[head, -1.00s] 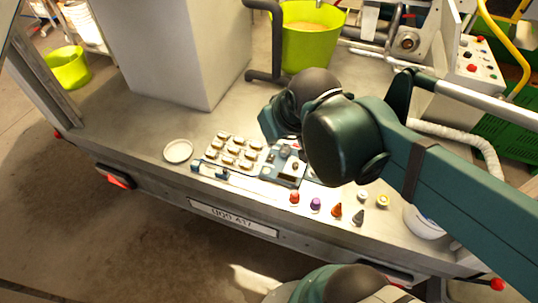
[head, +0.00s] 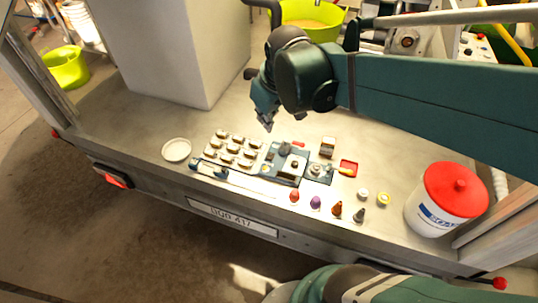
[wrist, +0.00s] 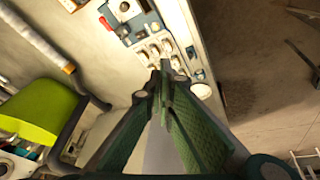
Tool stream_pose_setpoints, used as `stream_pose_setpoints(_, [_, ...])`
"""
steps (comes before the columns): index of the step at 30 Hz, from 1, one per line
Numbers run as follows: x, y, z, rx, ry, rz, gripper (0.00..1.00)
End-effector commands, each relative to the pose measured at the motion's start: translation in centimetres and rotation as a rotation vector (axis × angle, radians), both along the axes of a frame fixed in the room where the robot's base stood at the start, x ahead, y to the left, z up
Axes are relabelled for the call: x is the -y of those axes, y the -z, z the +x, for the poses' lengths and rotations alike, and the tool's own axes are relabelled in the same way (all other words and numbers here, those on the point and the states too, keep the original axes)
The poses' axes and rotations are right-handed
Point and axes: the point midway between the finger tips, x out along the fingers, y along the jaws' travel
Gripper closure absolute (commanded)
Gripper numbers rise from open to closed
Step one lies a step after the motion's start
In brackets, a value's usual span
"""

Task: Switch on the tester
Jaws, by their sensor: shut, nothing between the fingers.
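On the trailer bed, a blue panel (head: 271,167) carries a white block and a dark knob; it looks like the tester, though its switch is too small to make out. The same panel shows at the top of the wrist view (wrist: 141,19). My gripper (head: 266,124) is shut and empty, in the air above the bed, behind and a little left of the panel in the head view. In the wrist view its fingertips (wrist: 164,70) meet below a group of pale blocks (wrist: 156,47) beside the panel.
A white round dish (head: 176,150) lies left of the pale blocks. Several small coloured cones and knobs (head: 315,203) line the front edge. A red-lidded white tub (head: 455,190) stands at right. A tall grey box (head: 185,50) and a green bucket (head: 312,16) stand behind.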

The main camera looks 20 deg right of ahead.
Motion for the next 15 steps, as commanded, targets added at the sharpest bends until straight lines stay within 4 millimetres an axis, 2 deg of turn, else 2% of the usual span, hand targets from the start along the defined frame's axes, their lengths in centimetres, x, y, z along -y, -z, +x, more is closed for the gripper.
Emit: stream_pose_setpoints(15, [1.7,3.5,4.2,-0.107,-0.113,-0.024,1.00])
